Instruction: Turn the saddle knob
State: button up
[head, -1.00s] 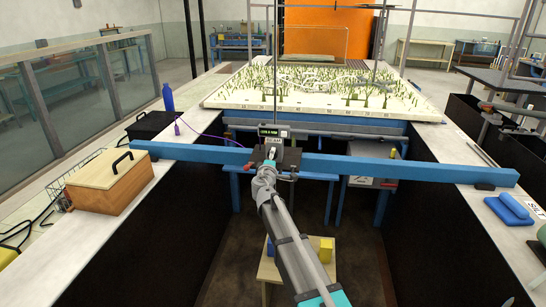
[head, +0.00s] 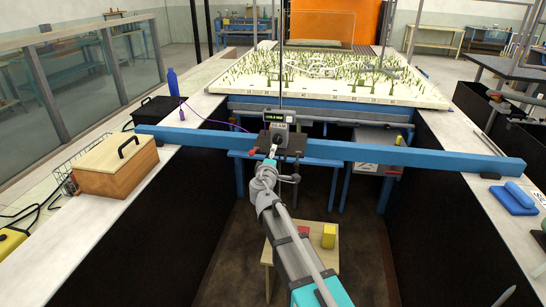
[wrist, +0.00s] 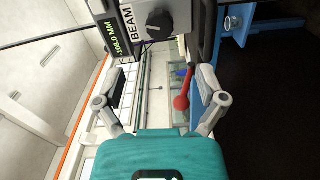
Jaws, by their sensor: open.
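The saddle (head: 290,143) is a dark box clamped on the long blue beam (head: 400,156), with a small lit readout on top. In the wrist view its dark round knob (wrist: 158,19) with a white pointer mark shows at the top, beside a "BEAM" label and the readout (wrist: 118,47). My gripper (wrist: 156,86) is open with nothing between its fingers, and the knob lies past the fingertips, apart from them. In the head view my gripper (head: 270,167) is just in front of the saddle, and its fingers are hard to make out.
A wooden box (head: 117,165) and a blue bottle (head: 173,82) stand on the left ledge. Below the beam, a low table bears a yellow block (head: 328,236) and a red block (head: 303,232). A rod rises behind the saddle.

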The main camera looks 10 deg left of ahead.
jog(key=s+d+f+m+g+h, duration=0.2)
jog(key=d+f+m+g, duration=0.15)
jog(key=d, duration=0.45)
jog(key=s+d+f+m+g+h, duration=0.2)
jog(key=d+f+m, duration=0.15)
jog(key=d, duration=0.45)
jog(key=s+d+f+m+g+h, duration=0.2)
jog(key=d+m, duration=0.2)
jog(key=d, duration=0.4)
jog(key=s+d+f+m+g+y, duration=0.2)
jog(key=s+f+g, duration=0.1)
jog(key=s, duration=0.4)
jog(key=s+d+f+m+g+y, duration=0.2)
jog(key=s+d+f+g, duration=0.1)
jog(key=s, duration=0.4)
jog(key=s+d+f+m+g+y, duration=0.1)
jog(key=s+d+f+g+y, duration=0.1)
jog(key=s, duration=0.5)
jog(key=shift+d+f+m+g, duration=0.5)
jog(key=shift+f+g, duration=0.3)
jog(key=shift+g, duration=0.45)
jog(key=shift+c, duration=0.3)
